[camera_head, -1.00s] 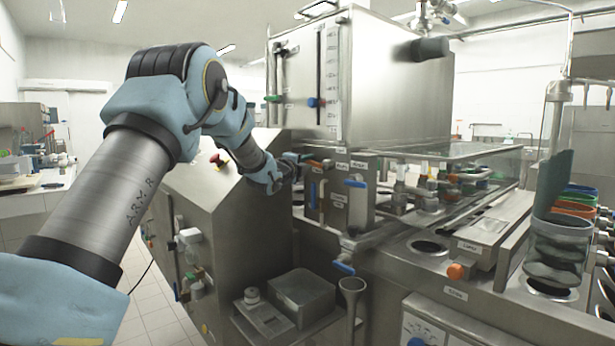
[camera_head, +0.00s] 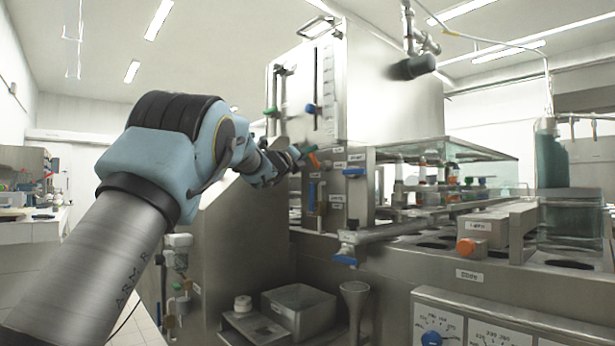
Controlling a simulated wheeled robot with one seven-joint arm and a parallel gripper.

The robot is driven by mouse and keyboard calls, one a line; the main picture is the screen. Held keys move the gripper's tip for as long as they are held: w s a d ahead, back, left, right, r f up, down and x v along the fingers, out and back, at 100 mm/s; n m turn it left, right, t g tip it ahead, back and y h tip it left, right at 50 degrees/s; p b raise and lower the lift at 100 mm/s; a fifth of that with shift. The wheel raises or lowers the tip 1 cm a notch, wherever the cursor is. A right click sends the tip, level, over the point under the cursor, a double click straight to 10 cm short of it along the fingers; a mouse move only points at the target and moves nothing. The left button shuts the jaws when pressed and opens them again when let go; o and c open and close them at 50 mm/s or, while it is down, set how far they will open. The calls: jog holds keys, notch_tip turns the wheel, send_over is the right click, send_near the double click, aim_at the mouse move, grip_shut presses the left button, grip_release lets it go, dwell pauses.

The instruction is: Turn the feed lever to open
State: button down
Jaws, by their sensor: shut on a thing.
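My gripper (camera_head: 299,154) is at the upper left of the steel valve panel (camera_head: 335,195), below the big steel tank. It is shut on a small orange-red lever (camera_head: 313,160), whose end shows just right of the fingers. The fingers and my wrist hide the rest of this lever.
The steel tank (camera_head: 395,105) rises above the panel. A pipe with a blue valve handle (camera_head: 345,260) juts out below it. A clear cover (camera_head: 470,160) spans the bench at right. A steel box (camera_head: 298,310) and a funnel (camera_head: 354,305) stand low in front.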

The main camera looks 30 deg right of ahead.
jog(key=m+b, duration=0.2)
jog(key=s+m+g+h+b, duration=0.1)
jog(key=m+b, duration=0.1)
jog(key=m+g+h+b, duration=0.1)
jog(key=m+b, duration=0.1)
jog(key=shift+s+d+r, duration=0.1)
jog(key=shift+s+d, duration=0.1)
jog(key=shift+s, duration=0.2)
jog(key=shift+s+d+r+m+g+h+b, duration=0.15)
jog(key=shift+s+m+g+b, duration=0.1)
jog(key=shift+m+g+b, duration=0.45)
jog(key=shift+s+a+r+m+g+h+b, duration=0.1)
jog(key=shift+s+m+g+b, duration=0.2)
jog(key=shift+m, duration=0.75)
jog(key=shift+s+d+r+m+g+h+b, duration=0.1)
jog(key=shift+s+r+m+g+h+b, duration=0.1)
jog(key=shift+m+g+b, duration=0.5)
jog(key=shift+m, duration=0.25)
jog(key=c, duration=0.8)
grip_release()
jog(key=shift+s, duration=0.1)
jog(key=b+v, duration=0.3)
jog(key=v, duration=0.7)
jog(key=shift+s+a+f, duration=0.1)
jog(key=shift+a+f, duration=0.05)
jog(key=shift+a, duration=0.2)
